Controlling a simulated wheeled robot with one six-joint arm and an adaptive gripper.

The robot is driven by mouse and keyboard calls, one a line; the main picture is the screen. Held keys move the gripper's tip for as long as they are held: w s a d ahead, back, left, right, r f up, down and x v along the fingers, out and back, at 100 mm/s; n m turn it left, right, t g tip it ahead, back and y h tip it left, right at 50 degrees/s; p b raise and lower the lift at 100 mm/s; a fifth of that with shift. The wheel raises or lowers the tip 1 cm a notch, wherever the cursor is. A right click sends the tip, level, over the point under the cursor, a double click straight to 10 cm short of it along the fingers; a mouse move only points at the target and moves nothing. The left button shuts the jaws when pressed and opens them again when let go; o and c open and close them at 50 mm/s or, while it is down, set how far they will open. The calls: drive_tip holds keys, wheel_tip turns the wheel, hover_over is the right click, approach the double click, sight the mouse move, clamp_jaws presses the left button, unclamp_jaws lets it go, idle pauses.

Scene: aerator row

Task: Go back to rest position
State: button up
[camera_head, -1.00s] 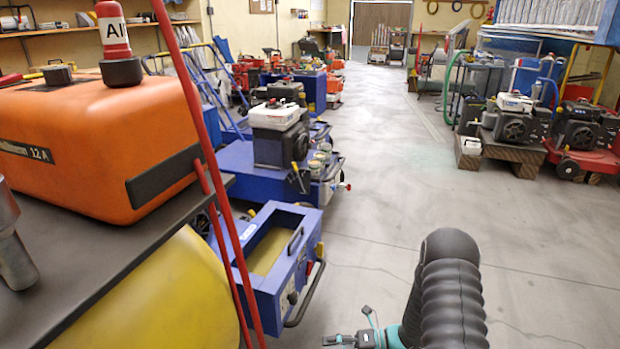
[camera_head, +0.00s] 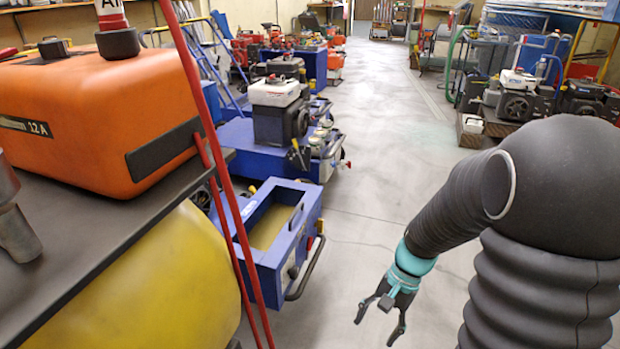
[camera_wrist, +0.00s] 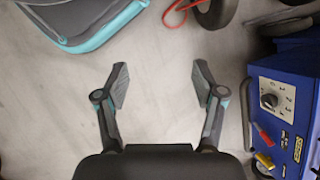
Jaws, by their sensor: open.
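My gripper (camera_head: 377,322) hangs at the end of my black-sleeved arm in the lower right of the head view, pointing down over the floor. Its two fingers are spread with nothing between them. In the wrist view the open fingers of my gripper (camera_wrist: 160,90) frame bare grey floor. The gripper is to the right of the blue machine (camera_head: 285,245) with the open top and black handle, and apart from it.
An orange unit (camera_head: 95,125) stands on a dark shelf above a yellow tank (camera_head: 165,290) at left. Red poles (camera_head: 215,165) rise beside them. A blue panel with a dial (camera_wrist: 285,110) shows at the wrist view's right. The aisle floor (camera_head: 390,130) ahead is clear.

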drive_tip(key=s+d+r+n+t+h, duration=0.1)
drive_tip(key=s+r+n+t+h, duration=0.1)
drive_tip(key=r, duration=0.8)
drive_tip(key=s+r+n+t+h, duration=0.2)
drive_tip(key=s+r+n+t, duration=0.2)
drive_tip(key=s+r+t, duration=0.2)
wheel_tip(320, 180, up, 4)
drive_tip(key=shift+s+d+f+n+t, duration=0.15)
drive_tip(key=shift+s+d+n+t, duration=0.2)
drive_tip(key=shift+s, duration=0.6)
